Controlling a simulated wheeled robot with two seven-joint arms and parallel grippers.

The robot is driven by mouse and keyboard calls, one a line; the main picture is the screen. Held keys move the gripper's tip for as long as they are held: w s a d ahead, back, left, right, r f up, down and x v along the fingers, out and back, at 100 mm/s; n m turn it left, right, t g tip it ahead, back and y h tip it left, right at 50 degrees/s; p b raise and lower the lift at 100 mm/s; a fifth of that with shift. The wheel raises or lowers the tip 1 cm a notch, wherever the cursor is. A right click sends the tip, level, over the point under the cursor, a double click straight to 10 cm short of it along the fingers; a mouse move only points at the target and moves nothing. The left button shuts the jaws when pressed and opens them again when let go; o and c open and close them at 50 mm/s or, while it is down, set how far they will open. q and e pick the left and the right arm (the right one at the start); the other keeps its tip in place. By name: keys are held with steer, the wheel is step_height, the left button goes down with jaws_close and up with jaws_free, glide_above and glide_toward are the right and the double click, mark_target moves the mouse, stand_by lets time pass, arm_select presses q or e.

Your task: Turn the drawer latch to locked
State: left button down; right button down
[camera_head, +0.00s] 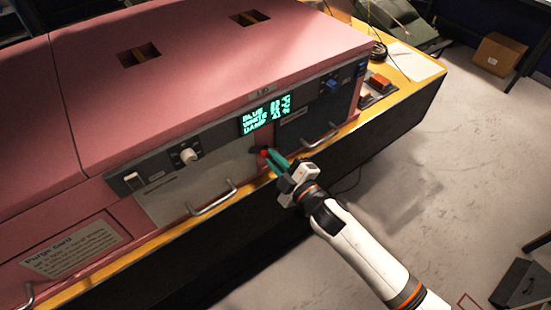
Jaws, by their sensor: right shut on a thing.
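The drawer latch (262,154) is a small red piece on the front panel of the pink machine, between the two drawer fronts and below the green display. My right gripper (271,161) reaches it from the lower right, with its green fingers shut on the latch. The fingers cover part of the latch, so I cannot tell which way it is turned. The left drawer front (225,165) is grey with a metal handle (213,201) and looks flush with the panel. My left gripper is not in view.
A white knob (189,155) and a switch (133,180) sit on the panel to the left. The green display (265,115) is above the latch. A second handle (320,138) is to the right.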

steer(key=n, duration=0.6)
steer(key=shift+f+n, duration=0.2)
steer(key=shift+n, duration=0.2)
stand_by(0.4)
steer(key=c, duration=1.5)
jaws_free()
steer(key=shift+s, duration=0.15)
steer(key=shift+b+v, duration=1.95)
steer(key=shift+v, duration=3.95)
